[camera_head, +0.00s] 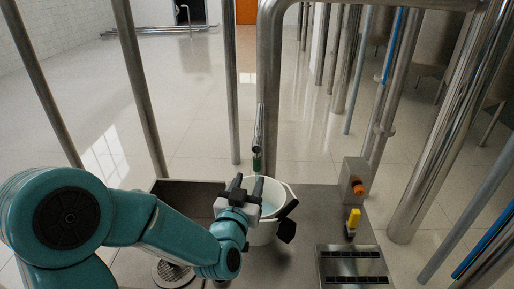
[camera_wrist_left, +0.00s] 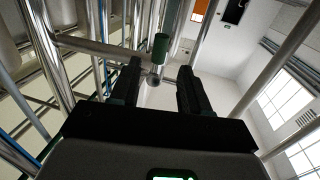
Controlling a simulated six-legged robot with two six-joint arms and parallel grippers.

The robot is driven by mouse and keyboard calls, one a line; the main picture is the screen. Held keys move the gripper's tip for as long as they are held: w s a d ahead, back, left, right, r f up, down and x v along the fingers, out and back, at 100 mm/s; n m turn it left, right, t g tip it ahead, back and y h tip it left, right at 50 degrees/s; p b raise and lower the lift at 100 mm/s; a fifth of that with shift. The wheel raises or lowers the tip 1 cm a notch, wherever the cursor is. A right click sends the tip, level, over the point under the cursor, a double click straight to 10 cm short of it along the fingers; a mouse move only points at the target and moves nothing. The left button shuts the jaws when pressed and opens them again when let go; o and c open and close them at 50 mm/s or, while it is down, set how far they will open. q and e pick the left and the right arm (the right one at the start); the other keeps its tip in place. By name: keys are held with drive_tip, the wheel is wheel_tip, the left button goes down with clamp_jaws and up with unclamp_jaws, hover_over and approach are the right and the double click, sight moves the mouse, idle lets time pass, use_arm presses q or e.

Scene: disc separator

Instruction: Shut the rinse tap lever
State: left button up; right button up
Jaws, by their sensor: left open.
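The rinse tap lever has a green grip (camera_head: 257,161), seen just beyond my left gripper (camera_head: 248,184) in the head view. In the left wrist view the green grip (camera_wrist_left: 161,47) appears above a round metal tap end (camera_wrist_left: 155,79). My left gripper also shows in the wrist view (camera_wrist_left: 157,78). Its two dark fingers are apart, one on each side of the tap end in the picture, with nothing held between them. I see no contact with the lever. My right gripper is not in view.
A white bucket (camera_head: 262,236) with bluish liquid stands beside and partly behind my left gripper. A dark angular part (camera_head: 287,222) sits at its right side. A sink basin (camera_head: 185,196) lies left. A box with an orange knob (camera_head: 357,186) and a yellow object (camera_head: 353,219) are right. Vertical pipes surround the bench.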

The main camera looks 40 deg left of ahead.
sight(256, 166)
use_arm(q)
drive_tip(key=p+x, duration=0.2)
drive_tip(key=x, duration=0.5)
drive_tip(key=shift+w, duration=0.2)
drive_tip(key=shift+w+a+p, duration=0.2)
drive_tip(key=shift+w+p, duration=0.15)
drive_tip(key=shift+w, duration=0.15)
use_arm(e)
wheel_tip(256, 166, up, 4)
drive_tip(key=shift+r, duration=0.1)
use_arm(q)
drive_tip(key=shift+w+f, duration=0.1)
drive_tip(key=shift+w, duration=0.05)
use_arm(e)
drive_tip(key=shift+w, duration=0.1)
use_arm(q)
clamp_jaws()
